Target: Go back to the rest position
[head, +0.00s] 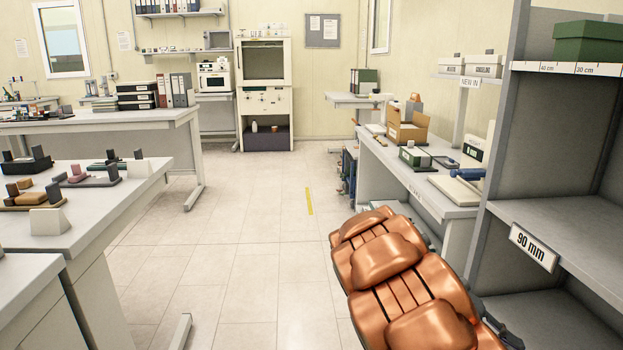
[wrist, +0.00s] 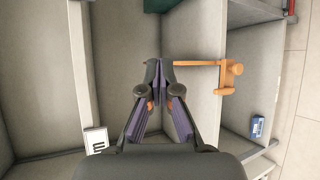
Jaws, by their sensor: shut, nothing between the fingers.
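My gripper (wrist: 159,80) shows in the wrist view with its two dark fingers together at the tips and nothing between them. It is in front of or over the grey shelf unit, with pale boards and compartments on both sides. My copper-coloured arm reaches along the lower right of the head view toward the shelf side. The gripper itself is not clearly visible there.
The grey shelf unit (head: 560,205) with a "90 mm" label (head: 534,247) stands close right of my arm. In the wrist view, an orange clamp-like object (wrist: 229,78) is near the fingertips, and a blue item (wrist: 257,128) lies right. Open floor (head: 250,220) lies centrally.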

